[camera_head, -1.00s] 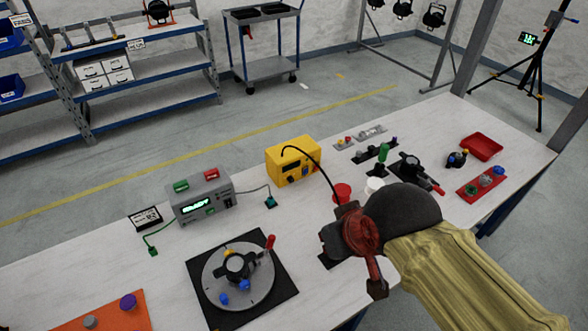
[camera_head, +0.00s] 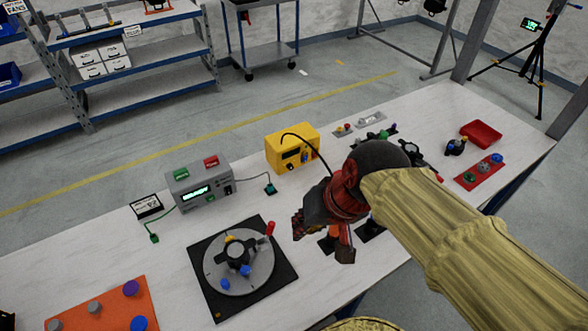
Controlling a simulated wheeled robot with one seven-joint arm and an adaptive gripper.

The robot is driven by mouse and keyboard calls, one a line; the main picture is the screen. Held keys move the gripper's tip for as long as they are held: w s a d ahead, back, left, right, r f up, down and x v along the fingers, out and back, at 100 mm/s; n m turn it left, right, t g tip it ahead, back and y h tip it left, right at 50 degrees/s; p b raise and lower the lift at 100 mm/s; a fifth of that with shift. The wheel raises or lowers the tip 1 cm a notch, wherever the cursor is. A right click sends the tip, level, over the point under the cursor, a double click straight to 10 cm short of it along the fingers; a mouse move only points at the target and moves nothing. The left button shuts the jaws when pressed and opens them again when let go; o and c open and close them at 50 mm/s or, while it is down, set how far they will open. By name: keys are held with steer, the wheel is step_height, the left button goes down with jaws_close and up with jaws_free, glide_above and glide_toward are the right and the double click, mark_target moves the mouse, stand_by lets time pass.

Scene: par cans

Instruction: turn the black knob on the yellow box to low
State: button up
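The yellow box (camera_head: 284,141) stands on the bench at the back middle. A black cable arches from the box and runs down behind my arm. My gripper (camera_head: 322,239) is in front of the box, nearer the camera, and apart from it. Its two fingers look spread, with nothing seen held between them.
A grey meter (camera_head: 199,188) with a lit display stands left of the box. A round dial on a black plate (camera_head: 279,283) lies in front. An orange board (camera_head: 108,310) is at lower left; a red tray (camera_head: 481,134) is at right. Bench between box and dial is mostly clear.

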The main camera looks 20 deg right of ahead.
steer(key=o, duration=0.4)
steer(key=w+a+f+m+y, duration=0.1)
steer(key=w+a+m, duration=0.1)
steer(key=w, duration=0.1)
steer(key=w+a+m+g+y+p, duration=0.1)
steer(key=w+a+m+y, duration=0.1)
steer(key=w, duration=0.1)
steer(key=w+a+f+m+y, duration=0.1)
steer(key=w+a+m+y, duration=0.1)
steer(key=w+m, duration=0.1)
steer(key=shift+w+a+f+p, duration=0.2)
steer(key=shift+w+f+p, duration=0.15)
steer(key=shift+w, duration=0.2)
steer(key=shift+o, duration=0.2)
steer(key=w+f+m+y, duration=0.2)
steer(key=w+m, duration=0.2)
steer(key=w, duration=0.3)
steer(key=m+t+h+p, duration=0.4)
steer(key=m+t, duration=0.6)
steer(key=m, duration=1.1)
glide_toward(291, 168)
steer(key=shift+a+r, duration=0.1)
steer(key=shift+r, duration=0.1)
steer(key=shift+w+f+h, duration=0.2)
steer(key=shift+h, duration=0.1)
steer(key=b+x, duration=0.1)
steer(key=x, duration=0.6)
steer(key=shift+w+a+f, duration=0.1)
steer(key=shift+w, duration=0.05)
steer(key=shift+c, duration=0.8)
